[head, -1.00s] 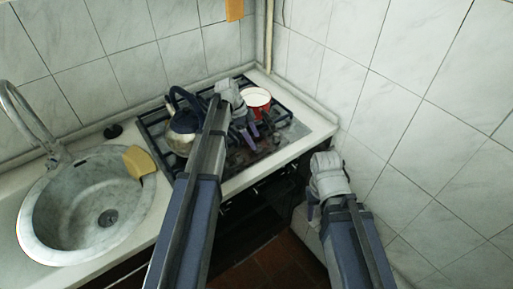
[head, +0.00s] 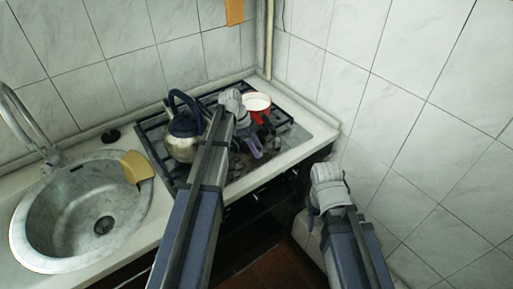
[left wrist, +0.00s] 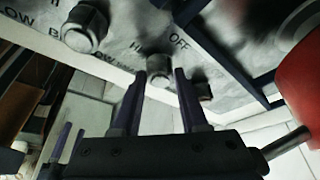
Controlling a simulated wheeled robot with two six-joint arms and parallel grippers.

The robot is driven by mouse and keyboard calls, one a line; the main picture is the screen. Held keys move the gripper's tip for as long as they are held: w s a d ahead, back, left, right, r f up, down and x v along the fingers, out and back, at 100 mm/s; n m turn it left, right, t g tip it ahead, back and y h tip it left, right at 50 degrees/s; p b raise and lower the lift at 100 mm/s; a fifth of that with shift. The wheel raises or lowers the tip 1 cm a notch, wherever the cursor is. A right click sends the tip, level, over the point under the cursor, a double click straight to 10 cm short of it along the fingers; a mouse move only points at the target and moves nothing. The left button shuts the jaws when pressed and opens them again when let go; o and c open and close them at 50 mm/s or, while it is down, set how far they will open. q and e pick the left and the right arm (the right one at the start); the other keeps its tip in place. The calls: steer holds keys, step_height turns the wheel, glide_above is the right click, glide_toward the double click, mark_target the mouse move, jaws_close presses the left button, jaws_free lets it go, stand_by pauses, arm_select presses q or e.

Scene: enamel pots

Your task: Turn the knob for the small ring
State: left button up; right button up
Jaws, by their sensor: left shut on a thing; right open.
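The stove's control knobs show in the left wrist view on a pale marbled panel marked HI, LOW and OFF. A middle grey knob (left wrist: 158,66) sits between the fingertips of my left gripper (left wrist: 160,78), which is shut on it. Another knob (left wrist: 86,28) is at upper left and a darker one (left wrist: 203,89) lies just right of the fingers. In the head view my left gripper (head: 255,146) is at the hob's front right, hiding the knob. Which ring it serves cannot be told. My right gripper (head: 314,205) is open and empty, off the counter's right front.
A steel kettle (head: 183,146) stands on the hob's left. A red pot (head: 265,115) with a white inside stands behind my left gripper; its red side (left wrist: 300,85) is close in the wrist view. The sink (head: 60,245) and yellow sponge (head: 137,167) are left.

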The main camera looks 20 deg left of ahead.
arm_select(q)
jaws_close()
